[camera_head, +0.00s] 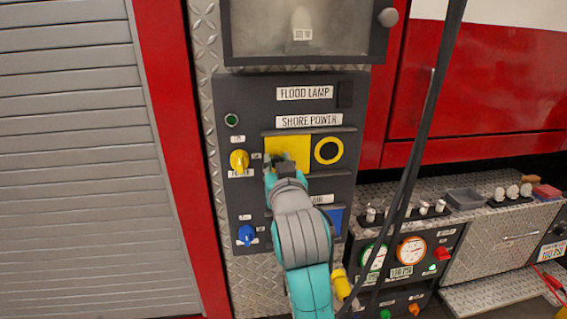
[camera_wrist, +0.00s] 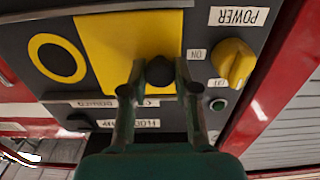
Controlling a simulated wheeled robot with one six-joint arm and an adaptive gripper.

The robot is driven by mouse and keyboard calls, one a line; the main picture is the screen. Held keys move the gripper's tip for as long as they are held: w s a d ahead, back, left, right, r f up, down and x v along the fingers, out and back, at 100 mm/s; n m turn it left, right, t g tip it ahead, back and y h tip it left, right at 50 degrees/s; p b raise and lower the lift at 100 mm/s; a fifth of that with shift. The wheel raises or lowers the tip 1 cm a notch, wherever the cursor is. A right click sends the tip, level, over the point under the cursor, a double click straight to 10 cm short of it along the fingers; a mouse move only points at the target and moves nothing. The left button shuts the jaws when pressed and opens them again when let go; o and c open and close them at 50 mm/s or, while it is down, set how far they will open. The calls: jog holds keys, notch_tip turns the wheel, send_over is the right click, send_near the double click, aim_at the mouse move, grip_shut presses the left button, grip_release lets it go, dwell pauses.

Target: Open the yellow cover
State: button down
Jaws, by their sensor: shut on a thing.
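The yellow cover (camera_head: 287,146) is a square plate on the dark control panel, below the SHORE POWER label. It looks roughly flat with the panel. In the wrist view the cover (camera_wrist: 125,38) fills the upper middle. A round dark knob (camera_wrist: 160,72) sits at its edge. My gripper (camera_head: 281,163) is at the cover's lower part in the head view and hides some of it. In the wrist view my gripper (camera_wrist: 159,73) has its two fingers closed on either side of the knob.
A yellow ring with a dark centre (camera_head: 328,150) is right of the cover. A yellow rotary switch (camera_head: 239,160) is to the left, with a blue one (camera_head: 246,235) below. A dark hose (camera_head: 424,120) hangs at the right. Gauges (camera_head: 410,250) stand lower right.

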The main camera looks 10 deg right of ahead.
jog(key=c, duration=0.9)
grip_release()
jog(key=s, duration=1.2)
jog(key=shift+f, duration=0.15)
jog(key=s+d+f+n+g, duration=0.1)
jog(key=s+d+f, duration=0.1)
jog(key=s+f, duration=0.5)
jog(key=s+d+f+y, duration=0.1)
jog(key=s+d+f, duration=0.1)
jog(key=f, duration=0.9)
jog(key=s+d+f+n+g, duration=0.1)
jog(key=s+d+f, duration=0.1)
jog(key=s+f, duration=0.5)
jog(key=s+d+f, duration=0.1)
jog(key=s+f, duration=0.1)
jog(key=s, duration=0.6)
jog(key=s+d+f+m, duration=0.1)
jog(key=s+d+f, duration=0.1)
jog(key=s, duration=0.7)
jog(key=s+d+f+m+g+h, duration=0.1)
jog(key=s+f, duration=0.3)
jog(key=s, duration=0.4)
jog(key=shift+s+d+f, duration=0.15)
jog(key=shift+s+f, duration=0.05)
jog(key=shift+s, duration=0.2)
